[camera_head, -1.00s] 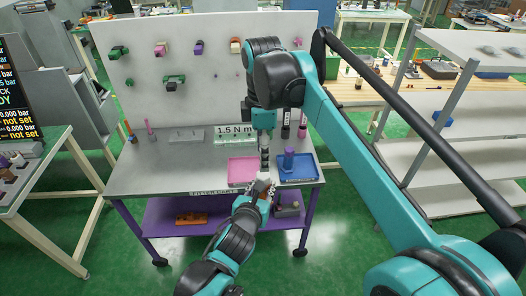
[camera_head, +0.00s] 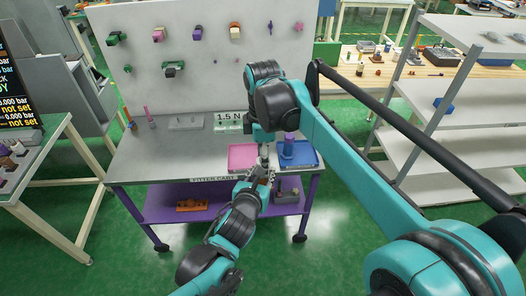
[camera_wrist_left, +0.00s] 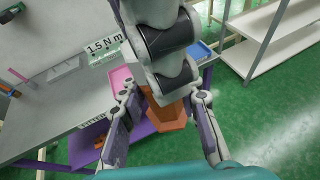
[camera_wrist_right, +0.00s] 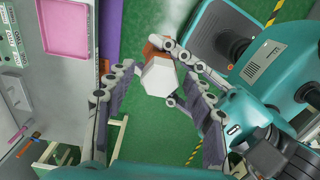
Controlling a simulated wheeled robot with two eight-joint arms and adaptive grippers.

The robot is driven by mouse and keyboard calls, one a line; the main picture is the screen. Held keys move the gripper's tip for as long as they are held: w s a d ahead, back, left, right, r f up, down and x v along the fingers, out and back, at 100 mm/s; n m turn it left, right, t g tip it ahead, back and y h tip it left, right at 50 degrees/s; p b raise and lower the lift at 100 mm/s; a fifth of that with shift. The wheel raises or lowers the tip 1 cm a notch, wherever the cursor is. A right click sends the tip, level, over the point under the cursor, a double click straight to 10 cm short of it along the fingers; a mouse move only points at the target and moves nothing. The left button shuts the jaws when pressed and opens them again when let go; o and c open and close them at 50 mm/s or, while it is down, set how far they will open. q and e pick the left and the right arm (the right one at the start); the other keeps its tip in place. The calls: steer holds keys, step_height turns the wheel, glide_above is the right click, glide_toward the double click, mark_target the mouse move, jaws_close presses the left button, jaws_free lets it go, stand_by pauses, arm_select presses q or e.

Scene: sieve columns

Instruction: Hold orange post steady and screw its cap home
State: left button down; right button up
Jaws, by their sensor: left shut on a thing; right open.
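An orange post (camera_wrist_left: 168,115) stands between the fingers of my left gripper (camera_wrist_left: 160,135), which is shut on it in front of the cart. In the right wrist view a white hexagonal cap (camera_wrist_right: 158,77) faces the camera, with a bit of orange (camera_wrist_right: 155,43) behind it. My right gripper (camera_wrist_right: 158,105) is open, its fingers either side of the cap in that view; I see no contact. In the head view my right gripper (camera_head: 265,150) is directly above my left gripper (camera_head: 261,174). The post and cap are mostly hidden there.
The cart behind carries a pink tray (camera_head: 242,157) and a blue tray (camera_head: 312,156) with a blue-violet post (camera_head: 288,145). A sign (camera_head: 228,118) reads 1.5 N m. White shelves (camera_head: 440,120) stand at the right. The floor in front of the cart is clear.

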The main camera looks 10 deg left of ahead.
steer(key=shift+f, duration=0.1)
jaws_close()
steer(key=m, duration=0.3)
steer(key=shift+m, duration=0.4)
steer(key=m, duration=0.4)
steer(key=shift+m, duration=0.4)
steer(key=m, duration=1.6)
steer(key=shift+o, duration=0.3)
jaws_free()
